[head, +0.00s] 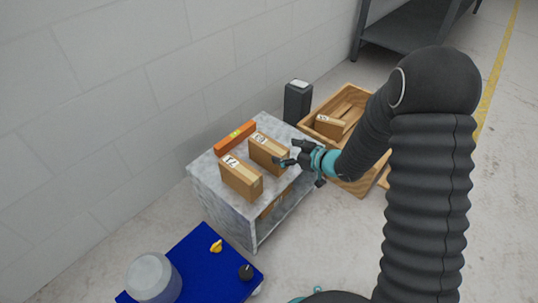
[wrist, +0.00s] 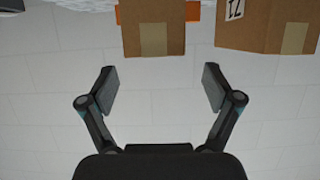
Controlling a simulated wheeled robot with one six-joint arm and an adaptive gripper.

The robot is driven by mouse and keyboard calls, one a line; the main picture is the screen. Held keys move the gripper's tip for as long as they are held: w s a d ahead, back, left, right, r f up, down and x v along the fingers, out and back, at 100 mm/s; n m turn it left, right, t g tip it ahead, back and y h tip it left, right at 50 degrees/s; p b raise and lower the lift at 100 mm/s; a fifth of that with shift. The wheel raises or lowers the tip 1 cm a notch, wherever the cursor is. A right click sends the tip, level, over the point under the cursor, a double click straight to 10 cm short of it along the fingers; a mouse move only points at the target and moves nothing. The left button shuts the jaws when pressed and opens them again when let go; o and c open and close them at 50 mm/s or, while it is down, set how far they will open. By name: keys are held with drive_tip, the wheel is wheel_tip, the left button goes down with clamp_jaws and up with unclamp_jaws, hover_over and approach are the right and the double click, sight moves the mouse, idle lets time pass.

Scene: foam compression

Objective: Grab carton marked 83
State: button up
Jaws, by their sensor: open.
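Two brown cartons stand on the grey marbled top of a small cart (head: 215,178). The front-left carton (head: 241,180) has a white label that seems to read 17; it also shows at the upper right in the wrist view (wrist: 262,28). The other carton (head: 266,152) has a label too small to read; it is at the top centre in the wrist view (wrist: 152,30), its label out of sight. My gripper (head: 287,153) is open and empty beside this second carton, its fingers (wrist: 157,88) spread and apart from it. I cannot tell which carton is marked 83.
An orange box (head: 235,136) lies behind the cartons. A wooden crate (head: 359,184) at the right holds another labelled carton (head: 329,126). A dark bin (head: 298,102) stands behind the cart. Something brown is on the cart's lower shelf (head: 275,203). A grey wall closes off the left.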

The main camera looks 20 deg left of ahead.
sight(268, 143)
drive_tip(key=x, duration=0.8)
drive_tip(key=shift+w+a+r, duration=0.1)
drive_tip(key=shift+w+r, duration=0.1)
drive_tip(key=shift+w, duration=0.15)
drive_tip(key=c, duration=1.5)
clamp_jaws()
drive_tip(key=shift+r, duration=0.2)
